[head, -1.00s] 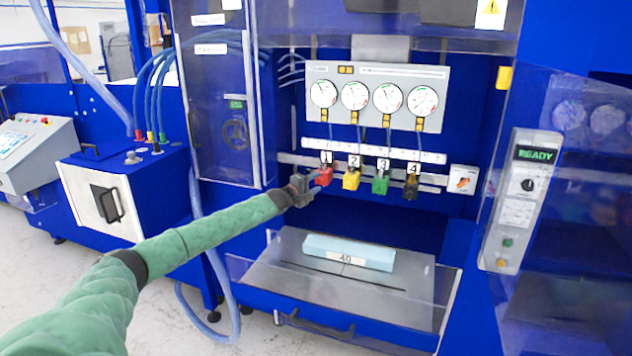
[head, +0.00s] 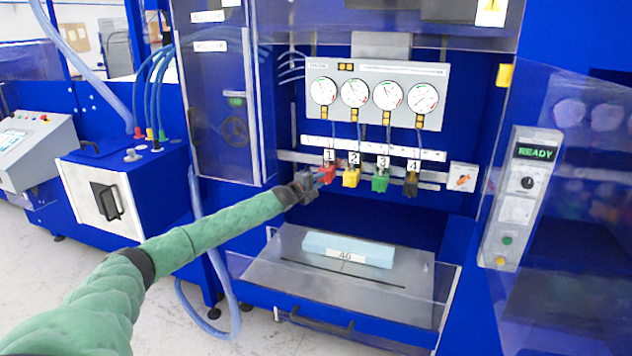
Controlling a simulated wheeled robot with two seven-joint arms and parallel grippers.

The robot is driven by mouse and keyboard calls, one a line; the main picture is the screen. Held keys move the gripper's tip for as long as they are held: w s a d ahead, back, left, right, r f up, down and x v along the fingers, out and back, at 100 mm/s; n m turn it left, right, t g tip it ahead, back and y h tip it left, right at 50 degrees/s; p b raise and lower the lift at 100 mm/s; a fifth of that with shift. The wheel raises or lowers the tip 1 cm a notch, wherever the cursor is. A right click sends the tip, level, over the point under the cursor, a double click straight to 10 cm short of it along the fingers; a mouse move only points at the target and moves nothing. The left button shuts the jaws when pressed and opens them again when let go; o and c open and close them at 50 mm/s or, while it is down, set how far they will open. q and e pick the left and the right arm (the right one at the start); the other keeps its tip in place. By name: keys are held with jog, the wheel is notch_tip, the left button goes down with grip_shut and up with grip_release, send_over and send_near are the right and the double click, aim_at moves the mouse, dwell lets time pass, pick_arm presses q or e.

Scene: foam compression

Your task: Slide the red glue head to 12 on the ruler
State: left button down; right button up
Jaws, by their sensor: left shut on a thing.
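The red glue head (head: 328,173), under the label 1, hangs on the rail at the left end of the row. My left gripper (head: 320,181) reaches in from the left and is shut on the red glue head. The white ruler (head: 385,149) runs above the heads; its numbers are too small to read. The yellow head (head: 351,177), under label 2, is close to the right of the red one. My right gripper is not in view.
The green head (head: 380,182) and black head (head: 411,187) hang farther right on the rail. A gauge panel (head: 440,75) is above. A light blue foam block (head: 347,249) marked 40 lies on the grey tray (head: 300,275) below. A clear door (head: 570,200) stands at the right.

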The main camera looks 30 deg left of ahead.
aim_at(328, 181)
pick_arm(q)
jog(key=d, duration=0.3)
jog(key=shift+w+d+f, duration=0.1)
jog(key=shift+w+d, duration=0.05)
jog(key=shift+w, duration=0.25)
jog(key=c, duration=1.3)
grip_release()
jog(key=shift+o, duration=0.2)
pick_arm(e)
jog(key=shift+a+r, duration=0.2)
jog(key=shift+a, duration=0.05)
pick_arm(q)
jog(key=shift+s, duration=0.15)
